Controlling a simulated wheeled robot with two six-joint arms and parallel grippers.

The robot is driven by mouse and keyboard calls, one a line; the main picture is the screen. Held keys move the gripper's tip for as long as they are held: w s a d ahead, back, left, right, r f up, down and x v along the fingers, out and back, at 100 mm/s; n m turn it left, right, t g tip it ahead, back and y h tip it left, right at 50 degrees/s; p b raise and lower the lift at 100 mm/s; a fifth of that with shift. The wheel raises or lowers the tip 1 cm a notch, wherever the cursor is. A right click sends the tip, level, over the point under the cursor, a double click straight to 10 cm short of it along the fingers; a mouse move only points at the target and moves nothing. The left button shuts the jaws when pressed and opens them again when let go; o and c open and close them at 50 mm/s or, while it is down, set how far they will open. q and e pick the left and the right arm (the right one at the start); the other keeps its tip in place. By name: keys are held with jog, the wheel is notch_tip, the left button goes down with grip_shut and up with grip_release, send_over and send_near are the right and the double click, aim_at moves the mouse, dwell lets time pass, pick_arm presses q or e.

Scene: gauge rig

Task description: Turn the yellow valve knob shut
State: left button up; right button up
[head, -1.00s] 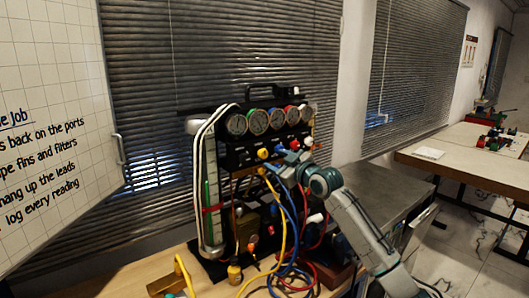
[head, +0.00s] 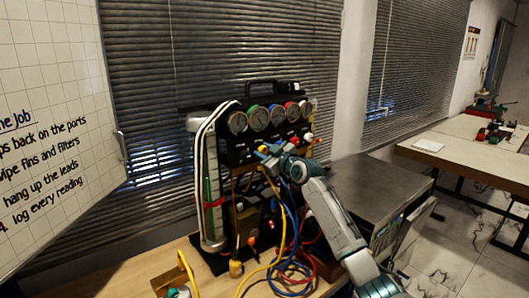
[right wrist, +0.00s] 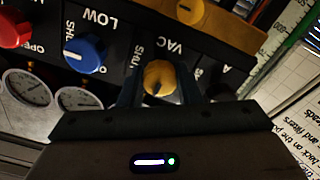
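The yellow valve knob (head: 263,149) is on the front of the black gauge panel (head: 235,157), below the gauges. In the right wrist view the yellow knob (right wrist: 158,77) sits by the letters VAC and SHU, with a dark pointer mark on its face. My right gripper (head: 267,153) is at the panel; in its wrist view the two fingers (right wrist: 159,88) stand one on each side of this knob, very close to it. Whether they press on it does not show.
Yellow and blue hoses (head: 283,240) hang below. A whiteboard (head: 50,130) stands left; a grey cabinet (head: 375,185) stands right.

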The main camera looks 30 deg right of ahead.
jog(key=shift+c, duration=0.7)
jog(key=shift+m, duration=0.4)
jog(key=m, duration=0.3)
jog(key=shift+m, duration=0.3)
jog(key=m+p, duration=0.1)
jog(key=m, duration=0.3)
jog(key=shift+m, duration=0.3)
jog(key=m+p, duration=0.2)
jog(key=m, duration=0.3)
jog(key=shift+d+r+p, duration=0.1)
jog(key=shift+p, duration=0.2)
jog(key=shift+m+p, duration=1)
jog(key=shift+m, duration=1)
